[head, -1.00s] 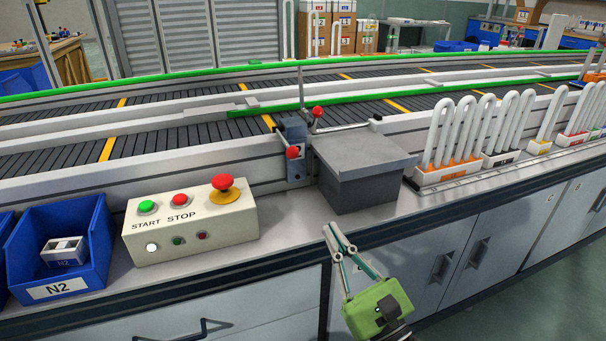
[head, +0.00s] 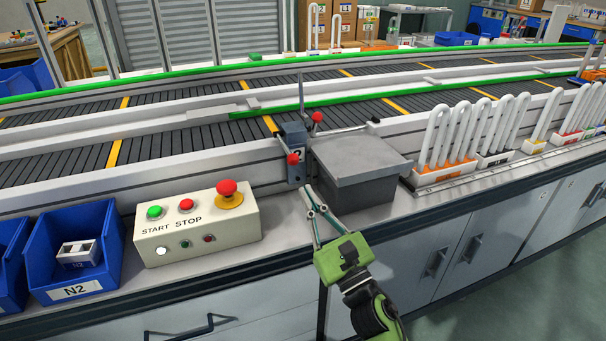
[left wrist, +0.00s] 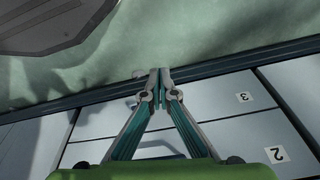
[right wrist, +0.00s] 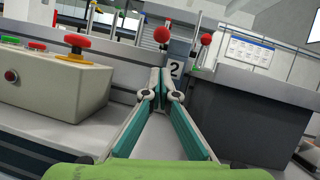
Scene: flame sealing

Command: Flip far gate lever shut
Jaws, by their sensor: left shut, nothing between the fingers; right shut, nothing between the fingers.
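The gate unit (head: 292,140) is a grey-blue block marked 2 at the conveyor's front rail. Two levers with red ball knobs show on it: a nearer knob (head: 293,158) on its front and a farther knob (head: 317,117) at the rear right. In the right wrist view the nearer knob (right wrist: 161,34) is just above my fingertips and the farther knob (right wrist: 206,38) is to its right. My right gripper (head: 307,189) is shut and empty, below and apart from the nearer knob. My left gripper (left wrist: 159,73) is shut and empty above floor and cabinet fronts, outside the head view.
A grey box (head: 358,170) stands right of the gate unit, close to my right fingers. The START/STOP panel (head: 196,228) is on the left, with a blue N2 bin (head: 112,250) beyond it. Racks of white loops (head: 468,165) line the counter at right.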

